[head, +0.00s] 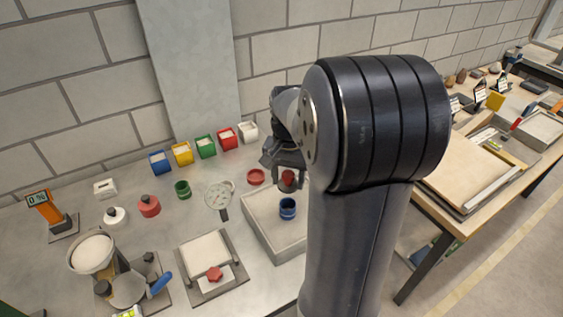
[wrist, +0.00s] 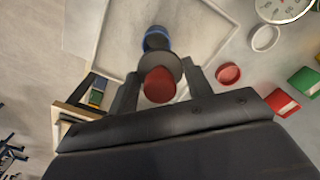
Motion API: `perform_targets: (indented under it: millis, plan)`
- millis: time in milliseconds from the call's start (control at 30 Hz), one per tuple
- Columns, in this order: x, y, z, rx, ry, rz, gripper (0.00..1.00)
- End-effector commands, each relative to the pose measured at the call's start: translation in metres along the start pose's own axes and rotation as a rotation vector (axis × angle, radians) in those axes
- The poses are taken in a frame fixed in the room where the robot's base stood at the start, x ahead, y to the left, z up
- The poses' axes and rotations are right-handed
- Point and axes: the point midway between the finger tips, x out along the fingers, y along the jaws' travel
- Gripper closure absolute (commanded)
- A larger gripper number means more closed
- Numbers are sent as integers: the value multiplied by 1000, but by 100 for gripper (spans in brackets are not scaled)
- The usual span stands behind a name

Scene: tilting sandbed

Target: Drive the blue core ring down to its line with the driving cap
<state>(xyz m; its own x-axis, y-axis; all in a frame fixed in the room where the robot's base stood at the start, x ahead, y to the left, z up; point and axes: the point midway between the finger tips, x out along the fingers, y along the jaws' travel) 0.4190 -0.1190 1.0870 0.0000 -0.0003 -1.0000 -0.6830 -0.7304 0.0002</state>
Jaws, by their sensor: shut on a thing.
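The blue core ring (head: 288,208) stands upright in the pale sandbed tray (head: 262,236); it also shows in the wrist view (wrist: 156,40). How deep it sits and its line are too small to tell. My gripper (head: 285,160) is shut on the driving cap, a grey disc with a red knob (wrist: 160,84). The cap's red knob also shows in the head view (head: 288,178). The cap is held above the ring, apart from it in the head view. In the wrist view the disc hides part of the ring.
A red ring (head: 256,176), a green ring (head: 183,189) and a round dial (head: 218,194) lie left of the tray. Coloured bins (head: 205,147) line the wall. A smaller sand tray (head: 206,250) stands at front left. My arm hides the tray's right side.

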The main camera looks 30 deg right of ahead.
Motion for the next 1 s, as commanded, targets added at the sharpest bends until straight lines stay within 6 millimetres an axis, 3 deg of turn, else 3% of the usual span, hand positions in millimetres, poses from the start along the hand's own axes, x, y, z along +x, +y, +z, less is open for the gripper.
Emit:
perform_targets:
  millis: [200, 733, 1000]
  plan:
    - [3, 6, 9, -1, 1, 0, 72]
    - [37, 6, 9, -1, 0, 0, 72]
    - [41, 6, 9, -1, 1, 0, 72]
